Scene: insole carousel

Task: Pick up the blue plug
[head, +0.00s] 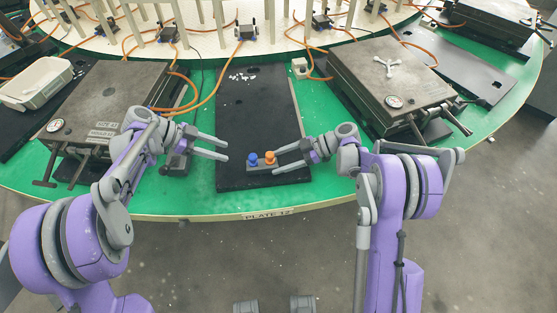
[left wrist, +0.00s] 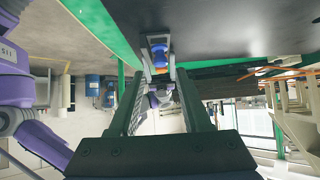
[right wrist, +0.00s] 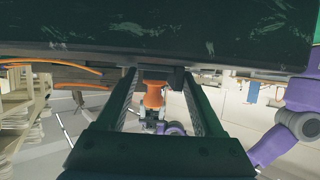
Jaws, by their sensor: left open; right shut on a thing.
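The blue plug (head: 252,158) stands upright on a small grey holder (head: 258,168), next to an orange plug (head: 270,159), near the front of the black plate. My left gripper (head: 227,150) is open and empty, a little left of the blue plug and pointing at it. The left wrist view shows the blue plug (left wrist: 159,54) ahead, beyond the fingertips. My right gripper (head: 276,160) comes from the right and is shut on the holder's right end. In the right wrist view the orange plug (right wrist: 153,96) shows between its fingers and hides the blue plug.
The black plate (head: 255,110) carries small white bits (head: 242,76) further back. Grey metal moulds stand left (head: 108,98) and right (head: 390,72) on the green table (head: 190,190). Orange cables run behind. A dark block (head: 176,163) lies under my left gripper.

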